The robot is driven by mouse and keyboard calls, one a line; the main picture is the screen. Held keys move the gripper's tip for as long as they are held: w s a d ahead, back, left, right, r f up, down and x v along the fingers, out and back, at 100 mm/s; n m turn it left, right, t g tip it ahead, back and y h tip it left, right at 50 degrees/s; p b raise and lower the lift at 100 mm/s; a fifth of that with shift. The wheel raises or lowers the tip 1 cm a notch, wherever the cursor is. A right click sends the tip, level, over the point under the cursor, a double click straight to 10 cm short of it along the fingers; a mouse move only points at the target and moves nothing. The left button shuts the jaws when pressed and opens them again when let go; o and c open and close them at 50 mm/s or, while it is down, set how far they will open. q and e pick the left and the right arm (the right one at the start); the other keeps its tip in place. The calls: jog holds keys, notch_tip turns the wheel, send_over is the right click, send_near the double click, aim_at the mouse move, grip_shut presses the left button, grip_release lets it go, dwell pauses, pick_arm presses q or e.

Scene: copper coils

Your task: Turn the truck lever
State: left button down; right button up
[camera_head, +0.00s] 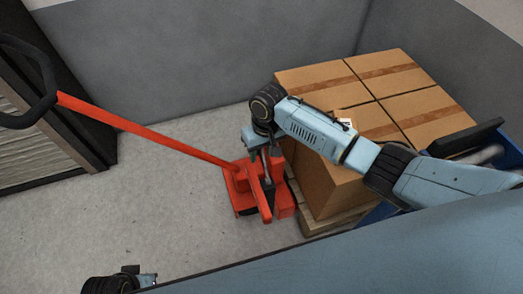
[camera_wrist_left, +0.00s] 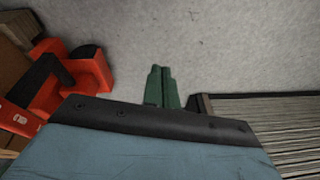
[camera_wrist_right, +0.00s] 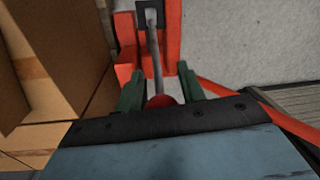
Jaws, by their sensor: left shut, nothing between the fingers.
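The red pallet truck (camera_head: 243,190) stands on the floor in front of the boxes, its long red bar (camera_head: 150,134) rising left to a black loop handle (camera_head: 40,70). The truck lever is a thin grey rod (camera_wrist_right: 154,50) with a red knob (camera_wrist_right: 162,101) in the right wrist view. My right gripper (camera_wrist_right: 160,85) is open, with its green fingers on either side of the rod near the knob; contact cannot be told. In the head view, the right hand hangs over the truck. My left gripper (camera_wrist_left: 160,72) is shut and empty above bare floor. The truck (camera_wrist_left: 85,70) shows left of it.
Stacked cardboard boxes (camera_head: 315,76) stand on a wooden pallet (camera_head: 320,222) behind my right arm. A grey wall (camera_head: 200,50) runs behind. A slatted stack (camera_head: 35,150) stands at the left. Grey floor (camera_head: 130,220) is free left of the truck.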

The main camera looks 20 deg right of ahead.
grip_shut()
